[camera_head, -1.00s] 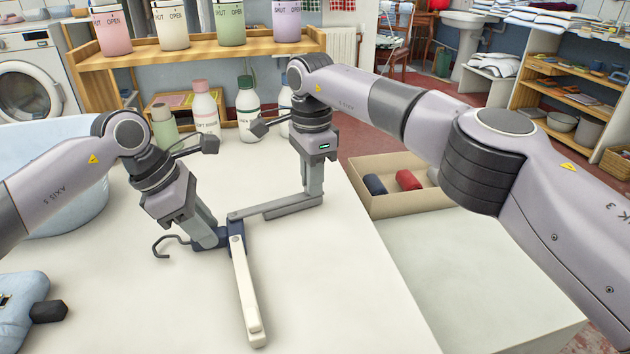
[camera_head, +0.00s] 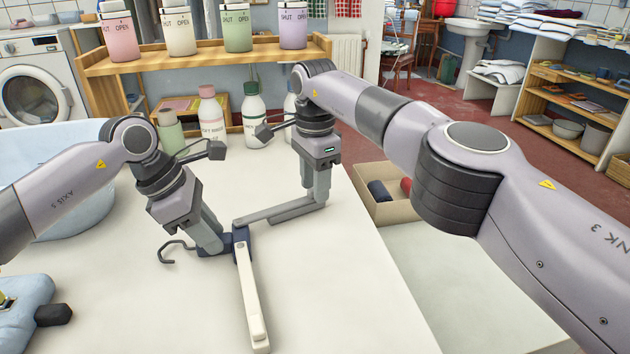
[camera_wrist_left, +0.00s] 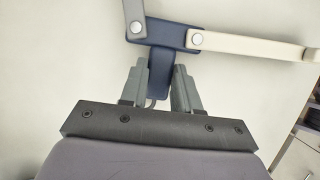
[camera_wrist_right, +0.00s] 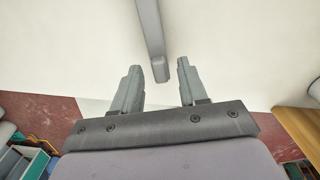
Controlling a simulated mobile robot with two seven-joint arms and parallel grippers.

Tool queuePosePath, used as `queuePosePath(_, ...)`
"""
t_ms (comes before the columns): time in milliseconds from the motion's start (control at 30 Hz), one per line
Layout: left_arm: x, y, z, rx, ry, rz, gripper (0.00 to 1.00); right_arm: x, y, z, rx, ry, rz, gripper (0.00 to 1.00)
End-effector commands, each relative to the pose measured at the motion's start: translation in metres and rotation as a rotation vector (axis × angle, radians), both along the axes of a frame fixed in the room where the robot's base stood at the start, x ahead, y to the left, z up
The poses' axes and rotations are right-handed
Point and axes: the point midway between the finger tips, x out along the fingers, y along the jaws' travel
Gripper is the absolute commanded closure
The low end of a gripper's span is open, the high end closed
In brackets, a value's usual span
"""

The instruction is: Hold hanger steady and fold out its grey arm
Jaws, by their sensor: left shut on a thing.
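The hanger lies on the white table with a navy hub (camera_head: 242,236), a white arm (camera_head: 251,298) pointing toward the front, a grey arm (camera_head: 283,211) out to the right and a dark hook (camera_head: 177,250) to the left. My left gripper (camera_head: 229,243) is shut on the hub, whose stem (camera_wrist_left: 158,82) shows between the fingers in the left wrist view. My right gripper (camera_head: 318,202) is at the grey arm's outer end. In the right wrist view its fingers (camera_wrist_right: 159,68) are open, with the grey arm's tip between them and gaps on both sides.
Several bottles (camera_head: 211,117) stand at the table's back edge, before a wooden shelf with canisters (camera_head: 237,30). A pale blue basin (camera_head: 75,200) and blue cloth (camera_head: 22,310) are at left. An open box (camera_head: 395,208) with rolls is at right. The front right of the table is clear.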

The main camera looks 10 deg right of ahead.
Motion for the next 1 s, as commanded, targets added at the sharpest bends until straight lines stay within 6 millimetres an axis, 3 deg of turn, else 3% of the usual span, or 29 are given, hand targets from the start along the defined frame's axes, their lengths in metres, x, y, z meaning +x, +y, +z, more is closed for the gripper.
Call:
queuePosePath(567, 0.0, 0.001, 0.0, 0.0, -0.001, 0.002, 1.0, -0.001, -0.001, 0.0, 0.0, 0.001, -0.018, 0.57)
queuePosePath(1000, 0.0, 0.0, 0.0, 0.0, -0.001, 0.002, 1.0, -0.014, -0.004, 0.0, 0.0, 0.001, -0.107, 0.57)
